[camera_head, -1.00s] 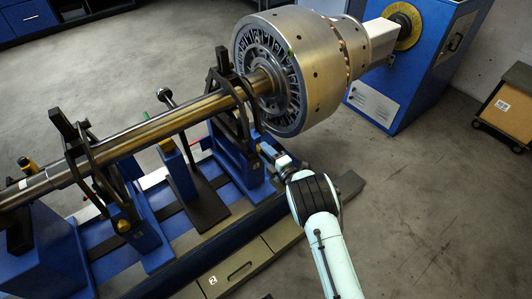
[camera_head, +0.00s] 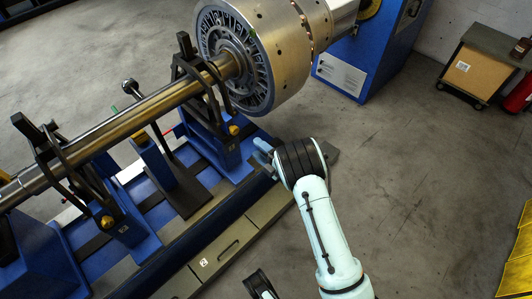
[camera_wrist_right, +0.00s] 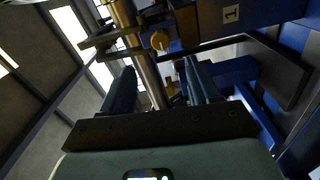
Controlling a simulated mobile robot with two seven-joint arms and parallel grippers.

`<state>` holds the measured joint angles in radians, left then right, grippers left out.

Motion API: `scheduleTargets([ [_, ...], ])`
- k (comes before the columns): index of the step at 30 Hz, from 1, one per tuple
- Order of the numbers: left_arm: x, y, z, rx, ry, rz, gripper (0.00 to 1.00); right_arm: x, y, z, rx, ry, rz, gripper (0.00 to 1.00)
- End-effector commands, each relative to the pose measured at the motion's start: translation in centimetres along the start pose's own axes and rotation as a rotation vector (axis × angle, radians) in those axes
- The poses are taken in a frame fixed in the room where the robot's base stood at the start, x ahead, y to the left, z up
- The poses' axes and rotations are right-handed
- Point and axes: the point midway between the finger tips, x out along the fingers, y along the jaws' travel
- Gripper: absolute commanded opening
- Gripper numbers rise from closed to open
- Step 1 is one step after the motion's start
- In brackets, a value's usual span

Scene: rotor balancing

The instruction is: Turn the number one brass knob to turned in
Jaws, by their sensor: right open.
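A brass knob (camera_head: 234,130) sits on the blue bearing stand nearest the rotor, in the head view. In the right wrist view a brass knob (camera_wrist_right: 159,40) shows beyond the fingertips, near a plate marked 1 (camera_wrist_right: 231,14). My right gripper (camera_head: 260,150) is beside that stand, partly hidden by its own wrist. In the wrist view the right gripper (camera_wrist_right: 160,78) is open, with its two fingers apart and the knob ahead between their directions, not touched. A second brass knob (camera_head: 107,222) is on the farther left stand.
A steel shaft (camera_head: 120,127) with a large rotor (camera_head: 265,50) lies across the stands. Dark clamp arms (camera_head: 195,85) rise close by the knob. A drawer front marked 2 (camera_head: 203,262) is below. The floor to the right is clear up to a cart (camera_head: 470,68).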

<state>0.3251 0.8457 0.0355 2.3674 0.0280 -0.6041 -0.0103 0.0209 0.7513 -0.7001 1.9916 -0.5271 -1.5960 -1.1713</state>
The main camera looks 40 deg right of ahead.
Motion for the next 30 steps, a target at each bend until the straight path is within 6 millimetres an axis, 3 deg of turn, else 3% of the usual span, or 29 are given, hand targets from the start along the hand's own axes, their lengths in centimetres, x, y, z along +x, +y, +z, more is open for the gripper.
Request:
scheduleTargets([
  [3,-0.4,0.2,0.1,0.003,-0.004,0.003,0.0,-1.8,0.0,0.1,0.001,-0.002,-0.001,0.61],
  [7,-0.6,0.3,0.4,0.003,-0.011,0.004,0.0,-2.6,0.0,0.0,0.0,0.0,0.001,0.61],
  [25,-0.6,0.3,0.5,0.003,-0.014,0.004,0.0,-2.8,-0.1,0.0,0.003,-0.001,-0.001,0.61],
  [28,-0.6,0.3,0.5,0.003,-0.014,0.004,0.0,-3.0,-1.5,0.1,0.074,-0.036,-0.04,0.61],
  [30,-0.6,0.3,0.5,0.003,-0.014,0.004,0.0,-3.5,-4.0,0.0,0.209,-0.101,-0.109,0.61],
])
